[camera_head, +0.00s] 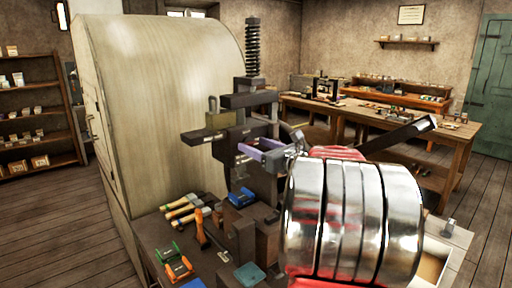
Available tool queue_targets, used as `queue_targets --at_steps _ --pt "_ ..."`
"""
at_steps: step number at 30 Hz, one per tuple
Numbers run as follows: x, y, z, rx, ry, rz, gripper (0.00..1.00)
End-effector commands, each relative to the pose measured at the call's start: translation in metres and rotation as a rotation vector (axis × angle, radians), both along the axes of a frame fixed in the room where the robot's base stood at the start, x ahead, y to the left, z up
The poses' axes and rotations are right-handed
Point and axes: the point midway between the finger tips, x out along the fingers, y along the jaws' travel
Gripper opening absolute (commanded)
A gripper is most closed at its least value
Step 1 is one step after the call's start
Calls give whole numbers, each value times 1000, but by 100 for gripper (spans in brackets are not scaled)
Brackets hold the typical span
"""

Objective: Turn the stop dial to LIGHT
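The dark metal press (249,100) stands at the middle, beside a large cream cabinet, with a coiled spring (253,47) rising at its top. My gripper (250,144) is small in view, in front of the press; its two lavender fingers appear spread apart with nothing visible held between them. I cannot make out the stop dial or its LIGHT mark; it may be hidden behind my arm or the press parts. Whether the fingers touch the press, I cannot tell. My shiny, ringed arm fills the lower right and hides what is behind it.
The cream rounded cabinet (160,95) closely flanks the press on the left. A dark bar (400,136) juts out right of the press. Workbenches stand behind; floor at right is clear.

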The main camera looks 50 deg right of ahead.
Motion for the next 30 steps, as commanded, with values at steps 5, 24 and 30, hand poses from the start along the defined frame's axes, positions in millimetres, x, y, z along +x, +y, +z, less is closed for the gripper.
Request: queue_targets --at_steps 5,24,30 --pt "0 0 0 0 0 0 46" --pt "0 1 0 -10 1 3 17" --pt "0 1 0 -61 7 3 17"
